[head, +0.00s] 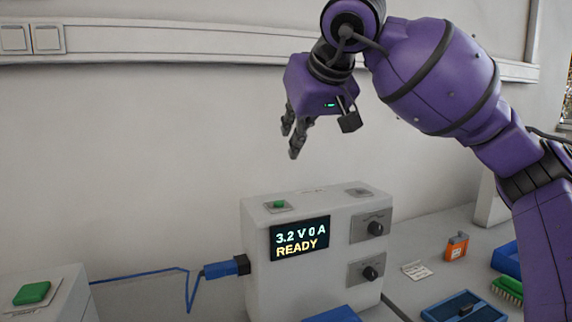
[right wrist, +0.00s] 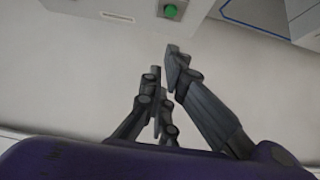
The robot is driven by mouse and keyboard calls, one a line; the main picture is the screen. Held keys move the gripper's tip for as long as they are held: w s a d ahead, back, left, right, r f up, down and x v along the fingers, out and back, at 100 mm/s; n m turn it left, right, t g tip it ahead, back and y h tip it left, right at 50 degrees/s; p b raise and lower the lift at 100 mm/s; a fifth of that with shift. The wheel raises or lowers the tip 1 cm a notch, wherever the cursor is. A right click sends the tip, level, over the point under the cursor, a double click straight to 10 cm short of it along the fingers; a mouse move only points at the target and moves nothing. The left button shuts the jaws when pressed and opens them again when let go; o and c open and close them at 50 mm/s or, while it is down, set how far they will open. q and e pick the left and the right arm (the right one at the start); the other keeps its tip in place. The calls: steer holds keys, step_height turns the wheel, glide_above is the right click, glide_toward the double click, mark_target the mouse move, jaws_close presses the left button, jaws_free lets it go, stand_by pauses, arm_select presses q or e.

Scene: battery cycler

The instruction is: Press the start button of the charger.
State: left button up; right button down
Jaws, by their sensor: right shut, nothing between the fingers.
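The charger (head: 262,262) is a white box on the bench with a dark display (head: 300,238) reading "3.2 V 0 A READY". A small green button (head: 279,204) sits on a plate at the left of its top face. This button also shows at the top edge of the right wrist view (right wrist: 171,10). My right gripper (head: 292,142) is above and behind the charger's top, apart from it, with its fingers slanting down. In the right wrist view (right wrist: 166,68) the fingers are shut and empty, with bare wall or bench beyond them. My left gripper is not in view.
A separate box with a larger green button (head: 32,293) stands at the left. A blue plug (head: 222,269) and cable join the charger's left side. Two knobs (head: 375,228) are on its front.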

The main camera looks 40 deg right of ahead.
glide_above(281, 201)
steer(key=f, duration=0.4)
steer(key=s+f, duration=0.1)
steer(key=f, duration=0.1)
steer(key=shift+a+f, duration=0.1)
steer(key=f, duration=0.1)
steer(key=w+f, duration=0.1)
steer(key=f, duration=0.1)
steer(key=shift+f, duration=0.2)
steer(key=shift+s+f, duration=0.1)
steer(key=shift+f, duration=0.45)
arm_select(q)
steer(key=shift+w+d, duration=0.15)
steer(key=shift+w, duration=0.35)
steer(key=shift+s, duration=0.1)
